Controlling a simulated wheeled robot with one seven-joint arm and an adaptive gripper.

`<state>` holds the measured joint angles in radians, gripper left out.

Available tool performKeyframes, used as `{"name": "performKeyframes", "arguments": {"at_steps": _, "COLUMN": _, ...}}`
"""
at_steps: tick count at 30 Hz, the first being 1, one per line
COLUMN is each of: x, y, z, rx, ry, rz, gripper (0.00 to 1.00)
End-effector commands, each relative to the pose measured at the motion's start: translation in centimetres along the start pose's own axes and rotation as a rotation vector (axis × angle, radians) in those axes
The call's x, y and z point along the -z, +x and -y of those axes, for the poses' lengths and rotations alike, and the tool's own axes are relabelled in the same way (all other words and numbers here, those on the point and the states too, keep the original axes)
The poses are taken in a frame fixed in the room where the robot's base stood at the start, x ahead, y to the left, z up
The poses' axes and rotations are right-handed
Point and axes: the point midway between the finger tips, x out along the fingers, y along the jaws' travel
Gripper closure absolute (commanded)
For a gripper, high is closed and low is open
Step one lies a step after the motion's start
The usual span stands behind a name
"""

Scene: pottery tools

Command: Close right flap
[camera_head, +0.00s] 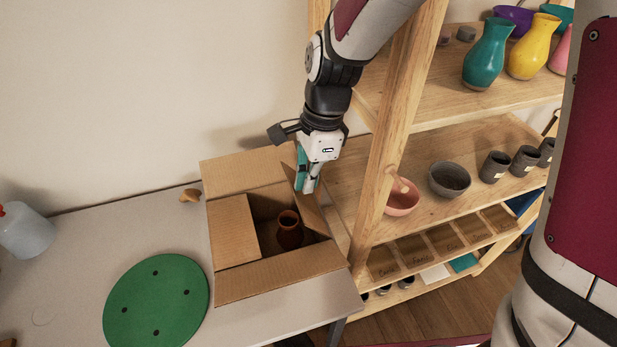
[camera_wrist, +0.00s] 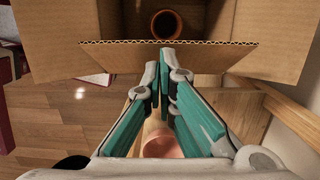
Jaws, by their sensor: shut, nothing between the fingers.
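An open cardboard box (camera_head: 275,276) stands on the table with a brown vase (camera_head: 289,230) inside. Its right flap (camera_head: 314,212) stands up, tilted, along the right side; in the wrist view the flap (camera_wrist: 110,60) crosses the picture with its corrugated edge on top. The left flap (camera_head: 232,230) lies folded inward, and the back (camera_head: 240,172) and front flaps are spread open. My gripper (camera_head: 304,189) is shut and empty at the right flap. In the wrist view its fingertips (camera_wrist: 162,62) overlap the flap's outer face; I cannot tell if they touch.
A wooden shelf (camera_head: 382,170) stands close to the box's right, holding a pink bowl (camera_head: 402,197), a grey bowl (camera_head: 450,180) and cups. A green disc (camera_head: 156,301) lies on the table left of the box. The wall is behind.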

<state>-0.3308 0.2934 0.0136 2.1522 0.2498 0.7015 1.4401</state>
Motion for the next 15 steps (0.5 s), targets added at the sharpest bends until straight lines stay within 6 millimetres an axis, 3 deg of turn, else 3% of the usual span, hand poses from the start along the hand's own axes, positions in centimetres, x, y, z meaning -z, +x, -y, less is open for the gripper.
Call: {"name": "performKeyframes", "arguments": {"at_steps": 15, "x": -0.62, "y": 0.19, "z": -0.07, "rx": -0.001, "ry": -0.001, "rz": -0.061, "gripper": 1.00}}
